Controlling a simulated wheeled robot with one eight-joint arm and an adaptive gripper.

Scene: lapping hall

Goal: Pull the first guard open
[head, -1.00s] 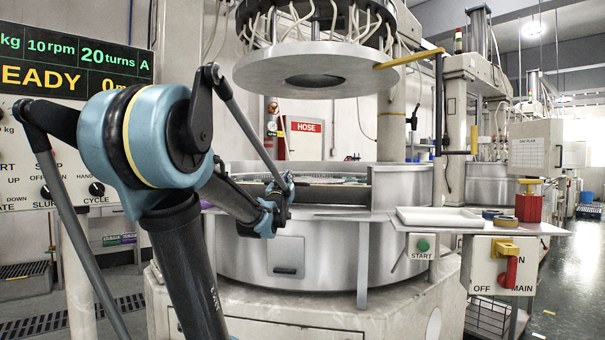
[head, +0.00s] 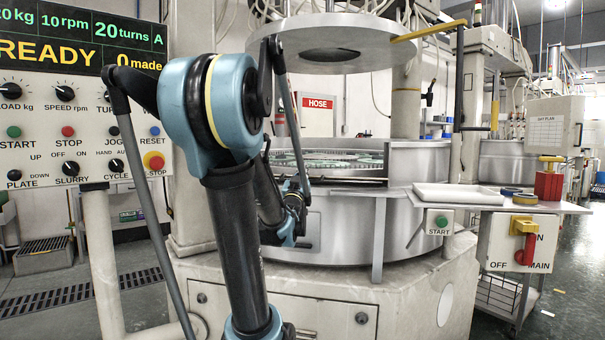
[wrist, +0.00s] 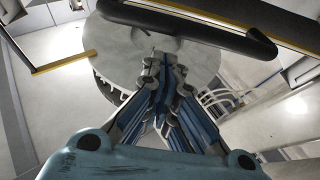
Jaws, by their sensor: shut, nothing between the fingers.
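The machine's round stainless guard wall (head: 345,225) stands in the middle of the head view. A raised panel (head: 432,165) rises at its right. I cannot tell which section is the first guard. My gripper (head: 296,212) is in front of the wall, partly hidden behind my own arm; contact cannot be judged. In the wrist view my gripper (wrist: 162,75) is shut and empty, its fingers seen against a large grey disc (wrist: 200,60). A black hooked bar (wrist: 215,35) crosses the top of that view, apart from the fingertips in the picture.
The upper plate (head: 335,35) hangs over the machine. A yellow bar (head: 425,33) juts out at its right. A control panel (head: 80,130) stands at left. A side shelf (head: 490,205) with a white tray (head: 458,196) sticks out at right. Floor shows at far right.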

